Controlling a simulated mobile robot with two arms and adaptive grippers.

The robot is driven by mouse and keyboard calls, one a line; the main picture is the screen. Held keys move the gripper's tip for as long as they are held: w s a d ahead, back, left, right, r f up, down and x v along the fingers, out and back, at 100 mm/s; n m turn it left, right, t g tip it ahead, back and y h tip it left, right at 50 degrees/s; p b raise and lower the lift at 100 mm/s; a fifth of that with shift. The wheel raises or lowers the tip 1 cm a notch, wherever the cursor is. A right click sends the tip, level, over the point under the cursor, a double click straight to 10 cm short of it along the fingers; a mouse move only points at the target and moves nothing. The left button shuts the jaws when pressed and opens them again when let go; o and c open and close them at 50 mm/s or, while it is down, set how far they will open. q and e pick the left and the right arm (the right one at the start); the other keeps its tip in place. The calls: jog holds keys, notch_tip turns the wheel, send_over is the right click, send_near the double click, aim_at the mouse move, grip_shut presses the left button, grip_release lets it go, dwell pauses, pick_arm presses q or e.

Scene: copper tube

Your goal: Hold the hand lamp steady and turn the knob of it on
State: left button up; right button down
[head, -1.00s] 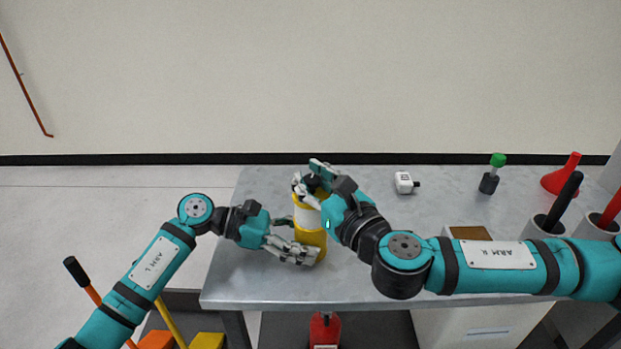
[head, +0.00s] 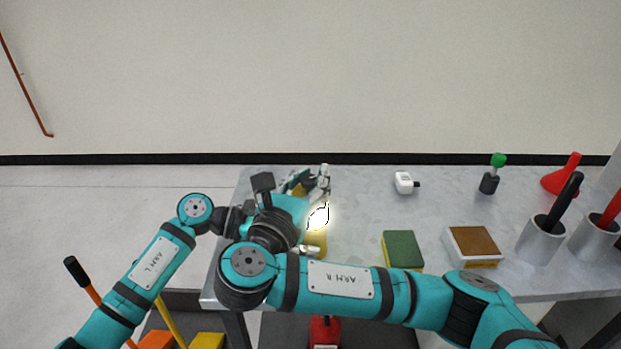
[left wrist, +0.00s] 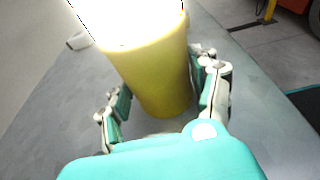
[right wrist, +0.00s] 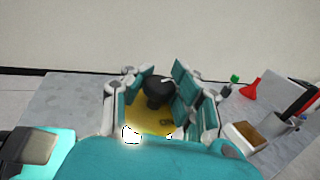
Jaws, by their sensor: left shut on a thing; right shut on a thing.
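The hand lamp (head: 317,241) stands upright on the table, a yellow cylinder with a window that glows bright white. In the left wrist view its yellow body (left wrist: 158,75) sits between the fingers of my left gripper (left wrist: 165,100), which is shut on it low down. In the head view my left gripper (head: 308,251) is mostly hidden behind my right arm. My right gripper (head: 308,184) is at the lamp's top from above. In the right wrist view its fingers (right wrist: 158,88) are shut on the black knob (right wrist: 157,92) above the yellow top (right wrist: 150,119).
A white device (head: 404,183), a green-capped bottle (head: 489,182) and a red funnel (head: 561,178) stand at the back right. A green sponge (head: 402,249), a brown-topped box (head: 473,244) and grey holders (head: 540,241) are nearer. The middle of the table is clear.

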aim_at(311, 178)
jog(key=shift+m+g+h, duration=1.1)
jog(key=shift+m+h, duration=0.4)
jog(key=shift+h, duration=0.5)
jog(key=c, duration=1)
grip_release()
notch_tip(311, 178, up, 10)
